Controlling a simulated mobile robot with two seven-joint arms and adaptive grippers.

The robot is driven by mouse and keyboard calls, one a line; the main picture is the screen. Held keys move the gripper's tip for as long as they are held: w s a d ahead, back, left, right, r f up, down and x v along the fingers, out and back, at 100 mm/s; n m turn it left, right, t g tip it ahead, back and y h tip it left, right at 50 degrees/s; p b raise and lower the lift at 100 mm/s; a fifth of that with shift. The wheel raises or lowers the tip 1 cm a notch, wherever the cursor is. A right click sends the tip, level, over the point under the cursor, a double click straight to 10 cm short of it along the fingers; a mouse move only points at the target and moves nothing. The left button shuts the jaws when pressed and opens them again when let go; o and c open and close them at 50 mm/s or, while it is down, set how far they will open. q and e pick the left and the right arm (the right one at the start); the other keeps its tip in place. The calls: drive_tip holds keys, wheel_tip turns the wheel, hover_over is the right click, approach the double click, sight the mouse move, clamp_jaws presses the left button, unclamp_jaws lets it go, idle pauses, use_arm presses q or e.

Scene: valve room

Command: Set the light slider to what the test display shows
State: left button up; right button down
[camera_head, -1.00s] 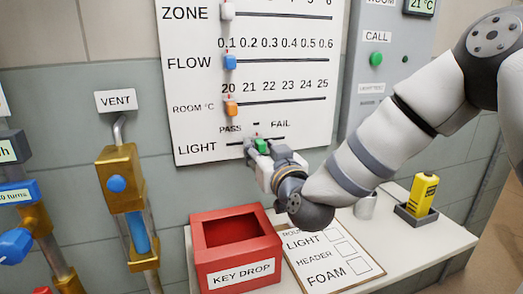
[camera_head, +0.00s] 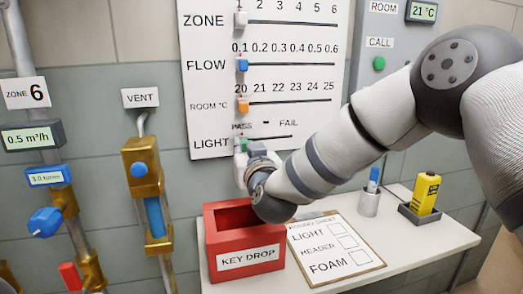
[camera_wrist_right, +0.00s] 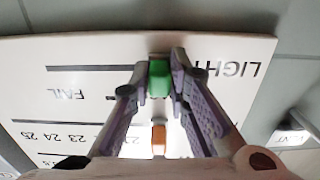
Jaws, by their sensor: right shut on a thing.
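The light slider is a green knob (camera_head: 244,144) on the lowest line of the white slider board (camera_head: 210,80). It sits at the left end, below the PASS label; FAIL is to its right. My right gripper (camera_head: 243,156) is at the knob. In the right wrist view its two fingers (camera_wrist_right: 160,80) are shut around the green knob (camera_wrist_right: 159,76), and that view is upside down. No display labelled as the test display can be made out. My left gripper is out of view.
Above are the orange room-temperature knob (camera_head: 243,106), blue flow knob (camera_head: 242,65) and white zone knob (camera_head: 240,19). A red key drop box (camera_head: 244,262) stands below my wrist. A clipboard (camera_head: 335,248), a cup (camera_head: 369,204) and a yellow bottle (camera_head: 425,193) are on the shelf.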

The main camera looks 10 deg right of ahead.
drive_tip(key=shift+a+r, duration=0.1)
drive_tip(key=c, duration=1.8)
unclamp_jaws()
drive_tip(key=shift+c, duration=0.2)
drive_tip(key=o, duration=0.3)
drive_tip(key=shift+w+a, duration=0.15)
drive_tip(key=shift+w, duration=0.15)
